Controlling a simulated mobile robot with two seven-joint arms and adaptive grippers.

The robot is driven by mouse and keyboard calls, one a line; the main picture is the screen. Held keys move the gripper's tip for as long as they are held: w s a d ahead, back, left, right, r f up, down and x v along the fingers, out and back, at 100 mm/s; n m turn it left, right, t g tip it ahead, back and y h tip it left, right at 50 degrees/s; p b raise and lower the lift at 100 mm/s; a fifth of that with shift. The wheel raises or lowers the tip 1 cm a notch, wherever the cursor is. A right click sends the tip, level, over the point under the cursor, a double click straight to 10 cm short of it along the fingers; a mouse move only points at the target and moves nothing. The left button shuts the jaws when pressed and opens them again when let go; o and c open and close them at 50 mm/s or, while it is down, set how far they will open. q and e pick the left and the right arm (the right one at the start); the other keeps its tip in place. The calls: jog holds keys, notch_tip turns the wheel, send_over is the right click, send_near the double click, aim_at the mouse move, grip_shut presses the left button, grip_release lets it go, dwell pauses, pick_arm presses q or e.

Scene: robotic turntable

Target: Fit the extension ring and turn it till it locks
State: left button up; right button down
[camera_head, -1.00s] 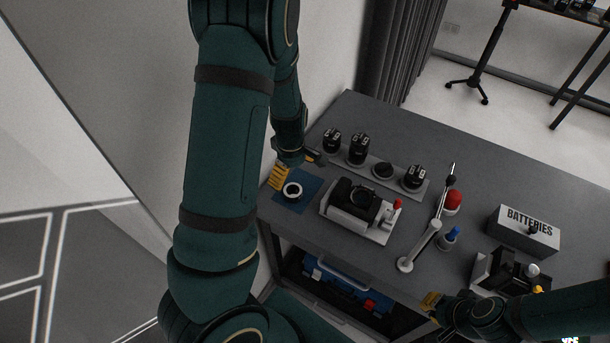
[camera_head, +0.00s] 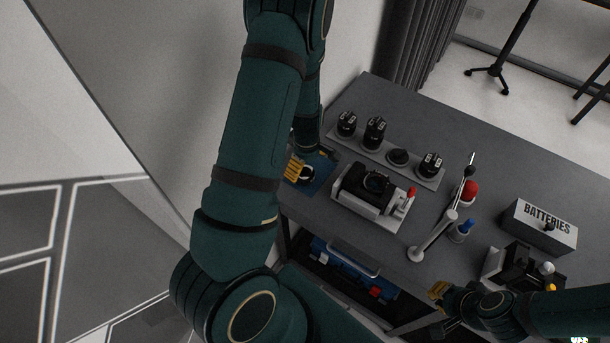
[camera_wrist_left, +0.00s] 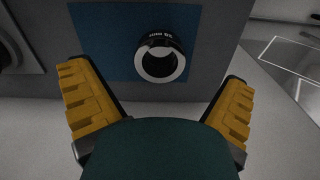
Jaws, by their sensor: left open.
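The extension ring (camera_wrist_left: 161,58), black with a pale front rim, lies on the blue mat (camera_wrist_left: 105,42) in the left wrist view. In the head view the ring (camera_head: 307,173) is partly hidden by my left gripper (camera_head: 297,170). In the wrist view the two yellow fingers of my left gripper (camera_wrist_left: 156,76) are wide apart, with the ring between and just beyond them, not touched. The black camera body (camera_head: 372,186) sits in a pale cradle right of the mat. My right gripper (camera_head: 438,291) is at the table's front edge; its jaws are unclear.
A rack (camera_head: 428,180) of black lenses stands behind the cradle. A jointed white arm (camera_head: 436,233), a red dome (camera_head: 468,192), a blue-topped piece (camera_head: 462,230) and a BATTERIES box (camera_head: 540,225) stand to the right. Free tabletop (camera_head: 440,130) lies behind.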

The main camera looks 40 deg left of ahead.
aim_at(306, 173)
pick_arm(q)
jog(key=f, duration=0.4)
jog(key=shift+a+f, duration=0.2)
jog(key=shift+f, duration=0.05)
jog(key=c, duration=1.4)
jog(key=shift+r, duration=0.1)
